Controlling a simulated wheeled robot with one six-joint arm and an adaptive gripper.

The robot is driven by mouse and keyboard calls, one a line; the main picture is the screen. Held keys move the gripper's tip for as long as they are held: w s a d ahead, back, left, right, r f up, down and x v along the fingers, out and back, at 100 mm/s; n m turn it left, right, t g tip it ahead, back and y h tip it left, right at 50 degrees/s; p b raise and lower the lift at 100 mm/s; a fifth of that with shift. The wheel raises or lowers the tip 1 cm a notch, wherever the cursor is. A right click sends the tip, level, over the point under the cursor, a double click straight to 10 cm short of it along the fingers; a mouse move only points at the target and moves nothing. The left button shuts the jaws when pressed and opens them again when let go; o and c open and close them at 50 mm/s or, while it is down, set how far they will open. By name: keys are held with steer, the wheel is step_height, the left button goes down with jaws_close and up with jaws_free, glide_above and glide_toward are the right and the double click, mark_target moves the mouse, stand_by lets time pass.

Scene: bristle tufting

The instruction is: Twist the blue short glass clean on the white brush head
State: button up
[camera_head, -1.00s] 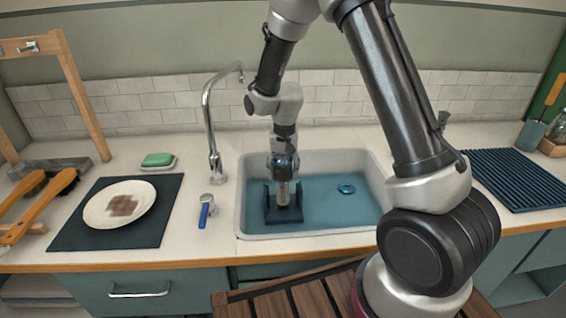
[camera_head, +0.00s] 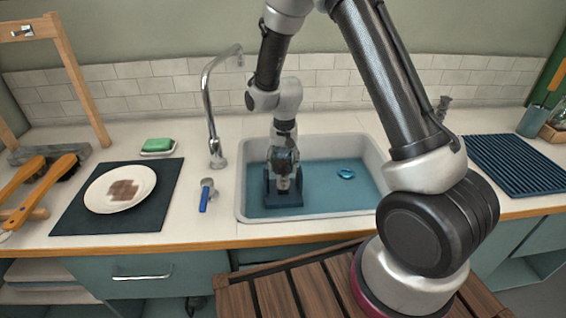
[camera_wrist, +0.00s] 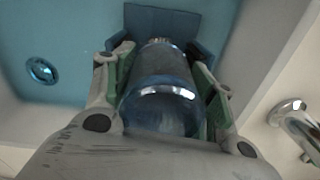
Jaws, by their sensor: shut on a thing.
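My gripper (camera_head: 284,168) points down into the sink, over a dark blue stand. In the wrist view my gripper (camera_wrist: 162,88) is shut on the blue short glass (camera_wrist: 160,112), with a green-lined finger on each side. The glass is clear blue with a bright rim. The dark blue stand (camera_wrist: 165,20) lies just past the glass's far end; its walls also show in the head view (camera_head: 270,190). A small pale patch shows low between the stand's walls in the head view. I cannot make out the white brush head or tell whether it is inside the glass.
A ribbed blue drying mat (camera_head: 515,172) is at right.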

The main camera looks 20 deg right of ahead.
steer(key=shift+f, duration=0.55)
stand_by(0.4)
steer(key=shift+f+n, duration=0.1)
steer(key=shift+n, duration=1.1)
steer(key=shift+s+f+n, duration=0.1)
steer(key=shift+n, duration=0.8)
steer(key=shift+c, duration=0.9)
steer(key=m, duration=0.8)
